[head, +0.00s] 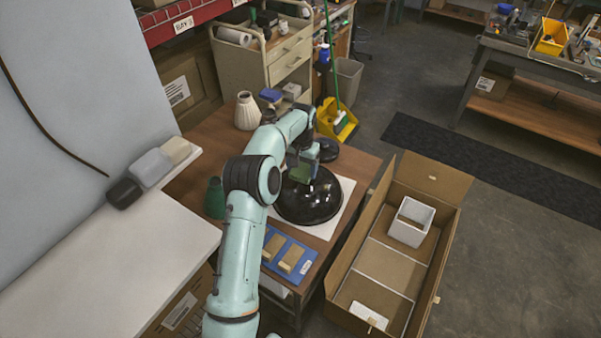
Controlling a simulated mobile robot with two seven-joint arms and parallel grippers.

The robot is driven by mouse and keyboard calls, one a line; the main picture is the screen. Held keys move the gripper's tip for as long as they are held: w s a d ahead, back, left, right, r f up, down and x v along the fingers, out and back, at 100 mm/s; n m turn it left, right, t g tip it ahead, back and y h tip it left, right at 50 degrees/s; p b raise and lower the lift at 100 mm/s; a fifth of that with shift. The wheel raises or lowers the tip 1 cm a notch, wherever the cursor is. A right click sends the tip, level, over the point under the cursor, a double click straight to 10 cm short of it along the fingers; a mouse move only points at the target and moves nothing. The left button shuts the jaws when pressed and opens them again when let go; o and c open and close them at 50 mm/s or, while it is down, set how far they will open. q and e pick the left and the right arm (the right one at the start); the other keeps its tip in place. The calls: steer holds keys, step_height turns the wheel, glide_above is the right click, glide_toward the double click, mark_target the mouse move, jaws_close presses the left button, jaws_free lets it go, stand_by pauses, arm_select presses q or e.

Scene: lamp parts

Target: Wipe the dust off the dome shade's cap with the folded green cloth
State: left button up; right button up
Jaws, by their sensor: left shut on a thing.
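The dome shade (312,206) is glossy black and sits on a white sheet (343,190) on the brown table. My left arm reaches in over the table, and its gripper (304,163) is above the far part of the dome. It is shut on the folded green cloth (301,174), which shows as a small green patch at the top of the dome. The gripper and cloth hide the cap, so I cannot tell whether the cloth touches it or whether dust is there. My right gripper is not in view.
A dark round part (326,150) lies behind the dome. A cream ribbed shade (247,111) and a green part (214,198) stand to the left. A blue tray (302,271) with tan blocks is in front. An open cardboard box (392,265) with a white bin stands right.

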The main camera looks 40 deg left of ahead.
arm_select(q)
steer(key=shift+s+r, duration=0.2)
steer(key=shift+r, duration=0.45)
steer(key=shift+s+r, duration=0.15)
steer(key=shift+r, duration=0.45)
steer(key=shift+w+r, duration=0.15)
steer(key=shift+r, duration=0.3)
steer(key=shift+d, duration=0.1)
